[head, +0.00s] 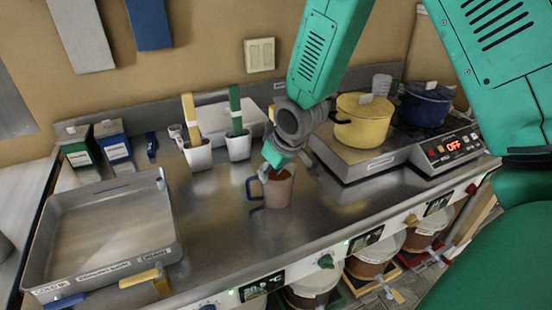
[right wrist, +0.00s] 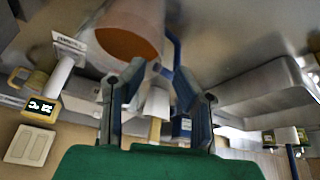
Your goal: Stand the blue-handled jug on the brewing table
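The blue-handled jug (head: 278,190) is a pinkish-tan jug that appears to stand upright on the steel brewing table (head: 225,225), near the middle. Its blue handle (head: 251,188) points left in the head view. The right wrist view shows its brown inside or contents (right wrist: 128,45) and the blue handle (right wrist: 173,42). My right gripper (head: 270,160) is just above the jug, on its handle side. In the right wrist view its two fingers (right wrist: 160,72) are apart, with the handle just beyond the tips. I cannot tell whether they touch it. My left gripper is out of view.
A steel tray (head: 100,235) is at the left. White holders (head: 198,155) with coloured-handled tools stand behind the jug. A yellow pot (head: 362,122) and a blue pot (head: 424,106) sit at the right. Buckets (head: 372,255) stand below the front edge.

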